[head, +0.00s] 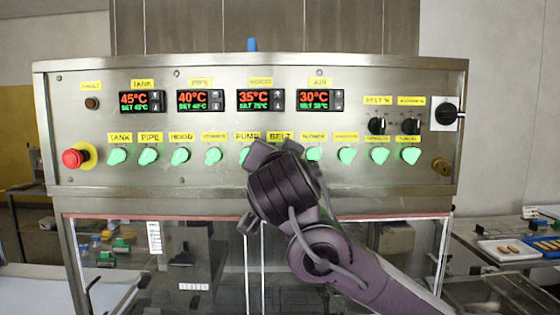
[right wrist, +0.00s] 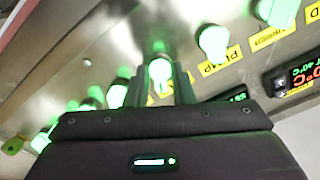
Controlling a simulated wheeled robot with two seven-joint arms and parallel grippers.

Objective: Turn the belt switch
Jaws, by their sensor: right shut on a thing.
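The belt switch is a glowing green knob (right wrist: 160,72) on the steel panel, seen between my right gripper's fingers in the right wrist view. In the head view it is hidden behind my right gripper, under the yellow BELT label (head: 281,135). My right gripper (head: 273,150) is at the panel, shut on this knob; its fingers (right wrist: 161,88) stand on both sides of it in the right wrist view. Which way the knob points I cannot tell. My left gripper is in neither view.
The green PUMP knob (right wrist: 213,42) sits close beside the gripped one. Several more green knobs line the row, such as the hood knob (head: 180,156). A red emergency button (head: 73,158) is at the left, a black rotary switch (head: 447,114) at the right. Temperature displays (head: 260,100) are above.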

